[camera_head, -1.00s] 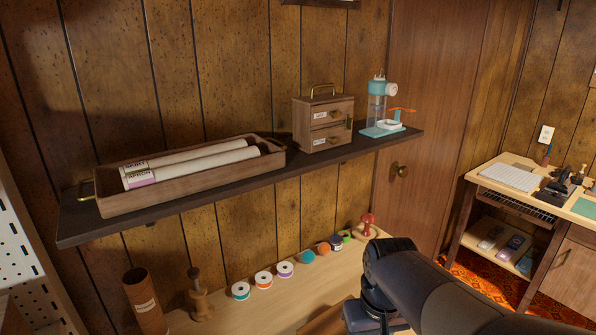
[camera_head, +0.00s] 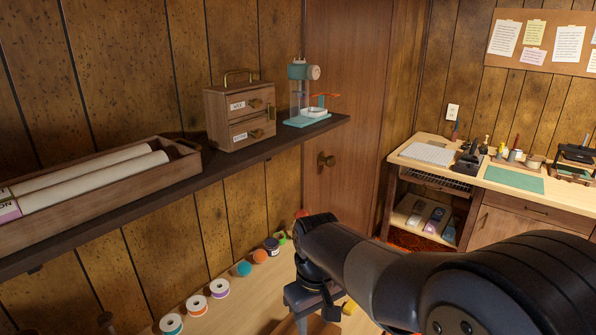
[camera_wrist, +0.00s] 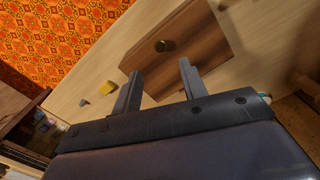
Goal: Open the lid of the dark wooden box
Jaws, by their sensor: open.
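The dark wooden box (camera_wrist: 203,47) shows in the wrist view as a brown, flat-topped block with a small dark round knob (camera_wrist: 165,45) near one edge. Its top looks closed. My gripper (camera_wrist: 161,70) is open and empty, its two grey fingers pointing towards the box with the knob beyond the gap between them. The fingers overlap the box in the picture; I cannot tell how far above it they are. In the head view my gripper (camera_head: 303,318) is low at the bottom centre, and my arm hides most of the box.
A dark shelf (camera_head: 235,153) above the bench holds a long tray (camera_head: 110,200), a small two-drawer cabinet (camera_head: 228,112) and a teal device (camera_head: 303,95). Several spools line the wall; a yellow object (camera_wrist: 106,88) lies near the box. A desk (camera_head: 465,177) stands at right.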

